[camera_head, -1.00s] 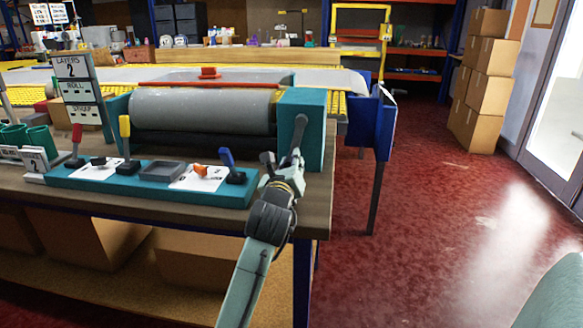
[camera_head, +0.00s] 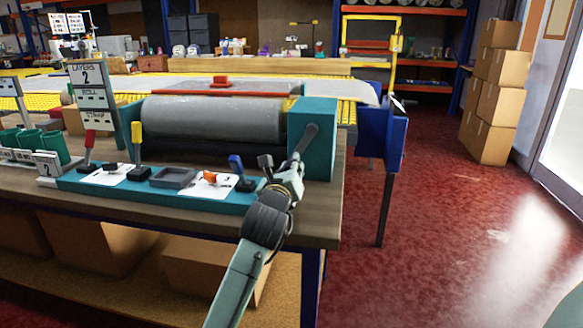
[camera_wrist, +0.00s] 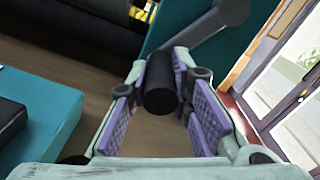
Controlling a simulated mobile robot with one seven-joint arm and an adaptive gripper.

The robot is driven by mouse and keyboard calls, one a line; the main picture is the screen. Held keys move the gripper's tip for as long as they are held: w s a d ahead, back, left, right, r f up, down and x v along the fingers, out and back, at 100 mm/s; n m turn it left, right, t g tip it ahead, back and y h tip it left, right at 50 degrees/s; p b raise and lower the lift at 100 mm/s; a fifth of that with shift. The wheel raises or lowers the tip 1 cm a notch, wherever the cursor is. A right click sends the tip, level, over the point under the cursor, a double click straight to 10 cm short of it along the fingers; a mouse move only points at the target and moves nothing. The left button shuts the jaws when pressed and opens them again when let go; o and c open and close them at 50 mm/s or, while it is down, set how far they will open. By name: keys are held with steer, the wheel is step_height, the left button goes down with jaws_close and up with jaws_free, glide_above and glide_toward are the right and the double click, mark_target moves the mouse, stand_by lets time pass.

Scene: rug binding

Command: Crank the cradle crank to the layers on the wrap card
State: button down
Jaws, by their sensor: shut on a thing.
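My gripper (camera_head: 287,174) is at the crank's lower end. In the wrist view, its purple pads are on both sides of the black crank handle (camera_wrist: 158,88), shut on it. Exact pad contact is partly hidden.
A teal control panel (camera_head: 205,198) with red, yellow and blue levers lies left of my gripper on the bench (camera_head: 320,220). Green cups (camera_head: 50,148) stand at far left. A blue cabinet (camera_head: 383,135) is behind the housing.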

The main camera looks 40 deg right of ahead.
steer(key=c, duration=1.6)
jaws_free()
steer(key=shift+w+a, duration=0.25)
steer(key=shift+w, duration=0.05)
steer(key=shift+o, duration=0.8)
steer(key=shift+s+d, duration=0.1)
steer(key=shift+s, duration=0.05)
steer(key=shift+s, duration=0.1)
steer(key=v, duration=1.2)
